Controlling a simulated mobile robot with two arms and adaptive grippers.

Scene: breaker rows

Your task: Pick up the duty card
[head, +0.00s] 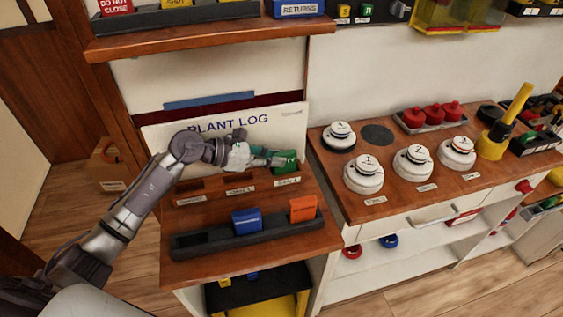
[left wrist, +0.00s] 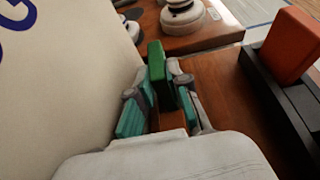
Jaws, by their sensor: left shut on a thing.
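A green card (head: 287,160) is in the jaws of my left gripper (head: 266,158), in front of the plant log board. The left wrist view shows the same green card (left wrist: 156,62) standing upright between the teal-padded fingers of my left gripper (left wrist: 164,108). The gripper is shut on it. A blue card (head: 246,221) and an orange card (head: 302,208) stand in a dark slotted tray (head: 193,241) nearer the shelf's front edge. The orange card (left wrist: 292,43) is also at the right of the left wrist view. I cannot read which card is the duty card. My right gripper is not in view.
The plant log board (head: 160,140) leans close behind my left gripper. Small labelled slots (head: 240,188) lie below it. An upper shelf (head: 200,38) overhangs the area. White round detectors (head: 363,174) stand on the counter at the right.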

